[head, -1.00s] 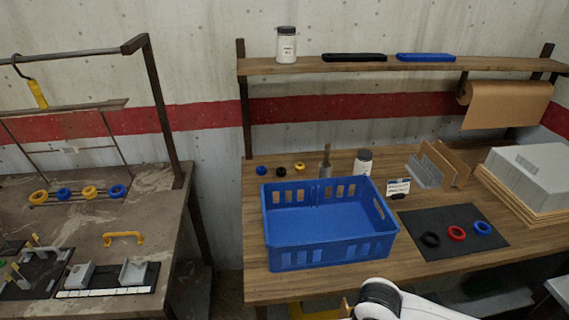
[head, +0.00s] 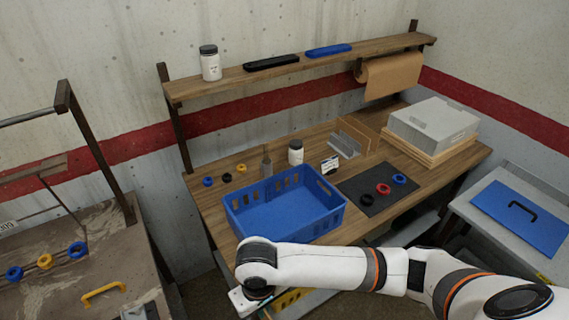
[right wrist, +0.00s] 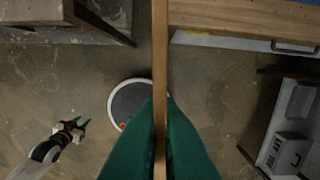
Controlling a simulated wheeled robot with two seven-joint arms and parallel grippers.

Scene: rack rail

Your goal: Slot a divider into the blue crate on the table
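The blue crate (head: 315,224) stands on the wooden table, open at the top, with slotted walls and no divider visible inside. Behind it, a rack holds a grey divider (head: 345,146) and brown boards (head: 362,130). My right gripper (right wrist: 160,104) has green fingers pressed on both sides of a thin brown divider (right wrist: 160,50), seen edge-on in the right wrist view. In the head view, the right hand is low in front of the crate, its fingers hidden. My left gripper (right wrist: 72,127) is open and empty above the floor in the right wrist view.
A black mat (head: 378,190) with black, red and blue rings lies right of the crate. A white jar (head: 296,152) and a brown-necked bottle (head: 267,163) stand behind it. A grey box (head: 432,122) sits at the back right.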

